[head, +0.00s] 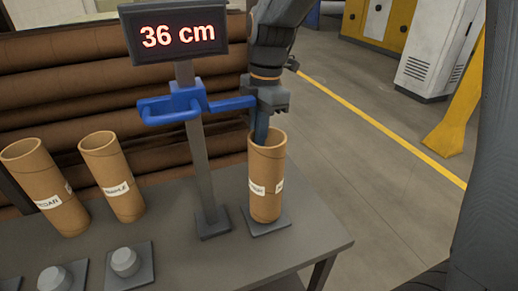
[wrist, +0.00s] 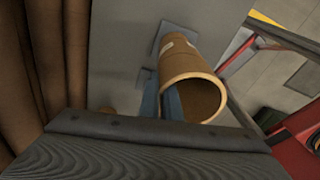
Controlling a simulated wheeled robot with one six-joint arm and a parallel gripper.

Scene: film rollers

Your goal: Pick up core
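The core is a brown cardboard tube (head: 266,180) with a white label, upright on a dark square pad at the table's right corner. In the wrist view the same core (wrist: 183,52) shows its open end towards the camera. My gripper (head: 262,128) points down at its top rim. In the wrist view my blue-grey fingers (wrist: 161,98) sit on either side of the tube's left wall, one inside the opening and one outside. They look closed on that wall, with little gap. The core's base appears to rest on the pad.
A grey post with a blue bracket (head: 172,106) and a display (head: 174,31) reading 36 cm stands just left of the core. Two more tubes (head: 45,185) (head: 112,176) stand further left, near round knobs on plates (head: 125,262). Large brown rolls (head: 110,88) lie behind the table.

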